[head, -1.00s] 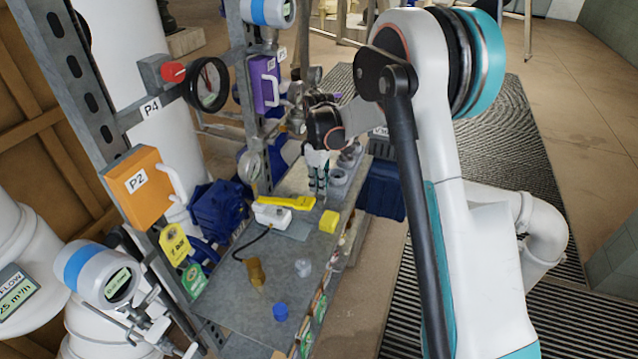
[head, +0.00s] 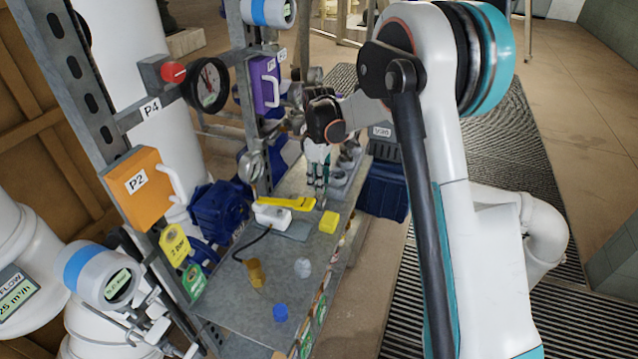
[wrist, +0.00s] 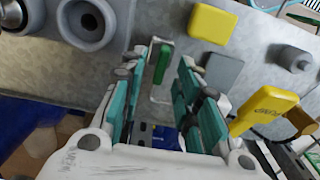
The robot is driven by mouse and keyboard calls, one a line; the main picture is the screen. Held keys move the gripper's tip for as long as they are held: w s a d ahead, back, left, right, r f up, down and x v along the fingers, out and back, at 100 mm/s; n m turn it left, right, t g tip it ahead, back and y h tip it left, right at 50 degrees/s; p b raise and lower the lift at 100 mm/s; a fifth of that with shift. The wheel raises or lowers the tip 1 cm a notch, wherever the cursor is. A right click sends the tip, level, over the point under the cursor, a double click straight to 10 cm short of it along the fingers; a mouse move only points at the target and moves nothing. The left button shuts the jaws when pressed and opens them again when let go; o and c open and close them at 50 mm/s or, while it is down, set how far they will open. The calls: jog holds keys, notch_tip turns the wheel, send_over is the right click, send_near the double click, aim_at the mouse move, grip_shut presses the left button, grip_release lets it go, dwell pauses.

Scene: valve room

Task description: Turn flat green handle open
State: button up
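The flat green handle (wrist: 162,64) shows in the wrist view as a narrow upright strip near a grey metal plate. It lies in the gap between the two fingertips of my gripper (wrist: 158,72). The teal-padded fingers stand apart on either side of it, with visible space, so the gripper is open. I cannot tell how deep the handle sits between the fingers. In the head view my gripper (head: 317,194) points down over the far part of the grey bench. There I cannot make out the green handle.
A yellow block (head: 329,221) and a yellow lever (head: 290,203) are close to my gripper. Grey round fittings (wrist: 87,22) stand to the left in the wrist view. A blue cap (head: 280,312) and a brass fitting (head: 255,273) stand nearer on the bench (head: 235,307).

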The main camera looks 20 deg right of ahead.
notch_tip(320, 180, up, 10)
dwell(0.4)
jog(key=shift+r, duration=0.1)
jog(key=s+r+m+t, duration=0.25)
jog(key=s+r, duration=0.25)
jog(key=s, duration=0.4)
jog(key=s+r+m+t, duration=0.1)
jog(key=s+r+m, duration=0.3)
jog(key=s, duration=0.5)
jog(key=s+f+m+t, duration=0.1)
jog(key=s+m, duration=0.1)
jog(key=s, duration=0.6)
jog(key=s+f+m+t+b, duration=0.1)
jog(key=s+f+m+t, duration=0.1)
jog(key=s, duration=0.6)
jog(key=shift+s+d+f, duration=0.2)
jog(key=shift+d, duration=0.2)
